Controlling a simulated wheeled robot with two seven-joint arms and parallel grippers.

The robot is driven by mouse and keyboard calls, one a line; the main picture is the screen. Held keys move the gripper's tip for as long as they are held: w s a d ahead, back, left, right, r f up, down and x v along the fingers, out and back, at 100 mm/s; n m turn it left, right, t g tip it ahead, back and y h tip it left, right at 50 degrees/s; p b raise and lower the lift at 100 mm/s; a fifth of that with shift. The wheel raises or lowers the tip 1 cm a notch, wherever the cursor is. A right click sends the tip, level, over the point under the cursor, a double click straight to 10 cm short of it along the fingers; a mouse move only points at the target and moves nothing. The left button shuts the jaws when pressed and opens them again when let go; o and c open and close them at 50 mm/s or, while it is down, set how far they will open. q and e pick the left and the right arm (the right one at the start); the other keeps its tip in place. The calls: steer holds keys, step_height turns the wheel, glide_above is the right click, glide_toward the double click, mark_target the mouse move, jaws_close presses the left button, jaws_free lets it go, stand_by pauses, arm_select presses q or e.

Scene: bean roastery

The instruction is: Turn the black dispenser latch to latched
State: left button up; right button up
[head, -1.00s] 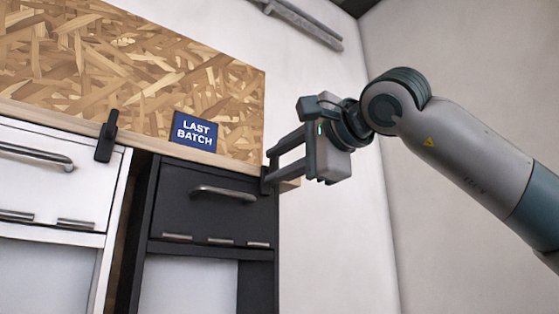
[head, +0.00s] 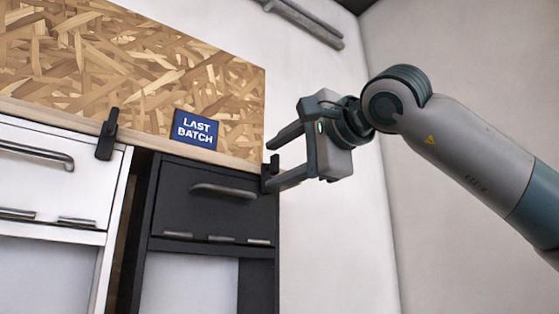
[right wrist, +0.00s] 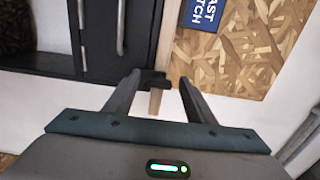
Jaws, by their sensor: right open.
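The black dispenser (head: 208,197) is a dark cabinet under the wooden board, with a grey bar handle. Its black latch (head: 271,172) sits at its upper right corner, by the end of the board's ledge. My right gripper (head: 271,165) is open, with one finger above and one below the latch in the head view. In the right wrist view the latch (right wrist: 152,78) shows as a dark piece between and just beyond the open fingertips (right wrist: 157,80). I cannot tell whether either finger touches it. The latch's exact angle is partly hidden by the fingers. My left gripper is not in view.
A white dispenser (head: 58,178) stands to the left with its own black latch (head: 107,134) upright across the board's lower edge. A blue "LAST BATCH" sign (head: 196,130) is on the board (head: 130,75).

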steer(key=shift+s+d, duration=0.1)
steer(key=shift+s+d, duration=0.1)
steer(key=shift+s, duration=0.1)
steer(key=b+v, duration=0.6)
steer(key=v, duration=1)
steer(key=shift+s+d+b, duration=0.2)
steer(key=shift+s+b, duration=0.1)
steer(key=shift+b, duration=0.05)
